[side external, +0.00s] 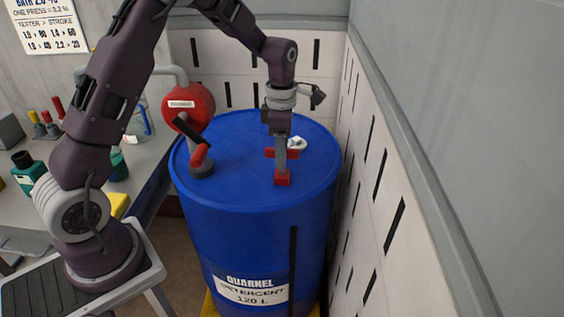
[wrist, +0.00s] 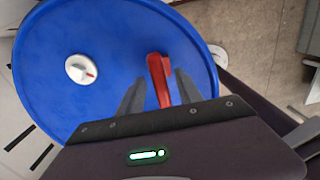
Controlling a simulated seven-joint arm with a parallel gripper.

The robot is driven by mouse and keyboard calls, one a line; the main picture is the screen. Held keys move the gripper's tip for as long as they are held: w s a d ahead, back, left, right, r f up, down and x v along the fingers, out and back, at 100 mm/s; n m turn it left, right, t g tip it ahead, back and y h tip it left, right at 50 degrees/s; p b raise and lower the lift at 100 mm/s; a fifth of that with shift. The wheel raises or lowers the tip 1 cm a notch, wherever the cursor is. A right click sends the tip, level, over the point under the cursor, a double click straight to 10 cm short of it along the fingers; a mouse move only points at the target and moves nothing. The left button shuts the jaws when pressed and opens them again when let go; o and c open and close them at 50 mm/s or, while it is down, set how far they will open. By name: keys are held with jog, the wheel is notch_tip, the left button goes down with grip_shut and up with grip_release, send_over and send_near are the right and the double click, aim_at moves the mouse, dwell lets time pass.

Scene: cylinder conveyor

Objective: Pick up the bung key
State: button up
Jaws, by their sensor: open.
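The red bung key (side external: 282,180) is on the lid of the blue drum (side external: 270,240), toward the near right part. A red crossbar shows higher up at my gripper, with a red block below it. My gripper (side external: 281,160) points down at the key from above. In the wrist view the two grey fingers of my gripper (wrist: 160,80) are apart, with the red key (wrist: 156,66) between them. A gap shows on each side of it. My gripper hides part of the key, so I cannot tell whether a finger touches it.
A white bung (side external: 297,142) lies on the lid just behind my gripper; it also shows in the wrist view (wrist: 81,68). A red pump (side external: 190,104) stands at the lid's left. A slotted wall (side external: 372,170) stands close at the right. A cluttered bench is at left.

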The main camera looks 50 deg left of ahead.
aim_at(281, 177)
notch_tip(281, 177, down, 3)
jog(key=shift+r, duration=0.1)
jog(key=shift+d, duration=0.1)
jog(key=shift+c, duration=0.4)
grip_shut()
dwell(0.8)
